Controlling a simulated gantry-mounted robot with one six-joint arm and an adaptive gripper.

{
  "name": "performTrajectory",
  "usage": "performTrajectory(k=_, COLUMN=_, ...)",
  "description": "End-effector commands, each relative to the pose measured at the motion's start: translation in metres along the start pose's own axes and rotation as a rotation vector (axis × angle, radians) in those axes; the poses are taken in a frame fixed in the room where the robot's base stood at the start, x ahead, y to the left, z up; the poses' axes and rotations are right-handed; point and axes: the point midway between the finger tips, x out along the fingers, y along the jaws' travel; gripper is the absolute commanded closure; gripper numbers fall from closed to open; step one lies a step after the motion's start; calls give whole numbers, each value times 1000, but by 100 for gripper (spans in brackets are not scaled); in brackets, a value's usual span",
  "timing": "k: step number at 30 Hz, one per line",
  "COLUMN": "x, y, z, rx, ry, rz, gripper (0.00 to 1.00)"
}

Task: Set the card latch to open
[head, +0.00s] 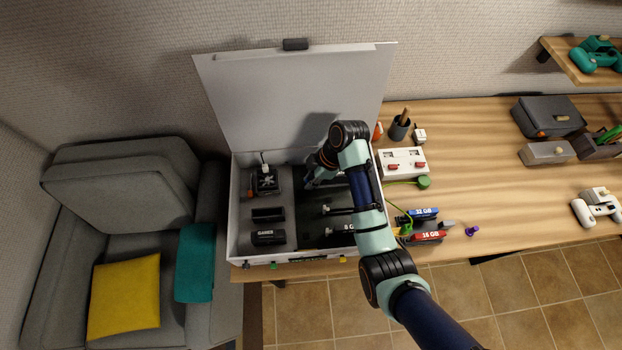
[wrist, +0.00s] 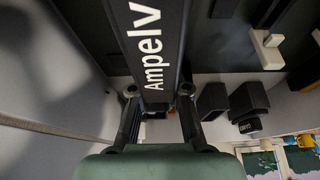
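My gripper (wrist: 158,92) reaches down into the open white case (head: 234,210). In the wrist view its two fingers are apart, on either side of a dark bar-shaped card (wrist: 152,30) lettered "Ampelv". I cannot tell whether the fingers press on the card or only straddle it. In the head view my arm covers most of that spot, and the fingertips are hidden. I cannot single out the card latch with certainty. A cream lever-like piece (wrist: 268,50) stands on the dark board to the right in the wrist view, apart from my gripper.
The case's raised lid (head: 290,95) stands behind my arm. Black holders and a fan-like part (head: 266,182) fill the case's left side. A white box with red switches (head: 402,163), a blue 32 GB module (head: 420,214) and a red 16 GB module (head: 425,237) lie right of the case.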

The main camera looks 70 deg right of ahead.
Motion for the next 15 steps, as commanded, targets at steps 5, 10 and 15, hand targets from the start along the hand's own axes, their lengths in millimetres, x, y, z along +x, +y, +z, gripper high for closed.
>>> performTrajectory(k=5, x=-1, y=0, z=-1, rx=-1, ry=-4, rz=-1, gripper=100)
performTrajectory(k=10, x=-1, y=-1, z=-6, rx=-2, ry=-106, rz=-4, gripper=100)
performTrajectory(k=15, x=3, y=0, z=-4, rx=0, ry=-136, rz=0, gripper=100)
